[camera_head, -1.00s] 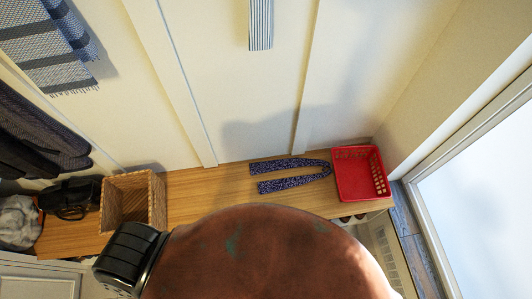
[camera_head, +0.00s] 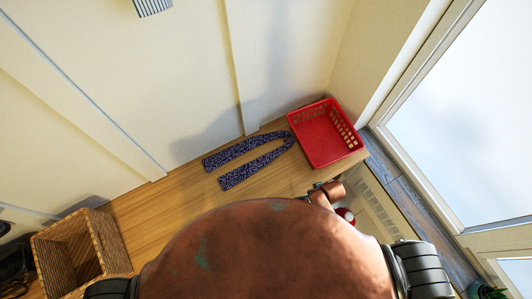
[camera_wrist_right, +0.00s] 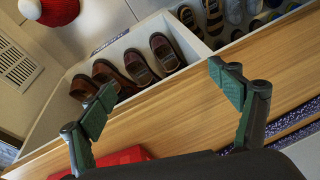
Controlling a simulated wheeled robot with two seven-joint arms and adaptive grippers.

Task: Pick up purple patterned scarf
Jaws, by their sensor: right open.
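The purple patterned scarf (camera_head: 245,158) lies folded in a U shape on the wooden bench top, its bend near the red basket. In the right wrist view, parts of the scarf (camera_wrist_right: 285,134) show at the lower right, beside the bench edge. My right gripper (camera_wrist_right: 163,92) is open with nothing between its fingers, over the bench's front part. The scarf is off to the right of its fingers in that view, not between them. My left gripper is not in view.
A red basket (camera_head: 328,148) stands at the bench's right end, and a wicker basket (camera_head: 115,240) at its left. Several shoes (camera_wrist_right: 138,67) sit in the cubbies below the bench top (camera_wrist_right: 170,115). A wall backs the bench; a bright window is at right.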

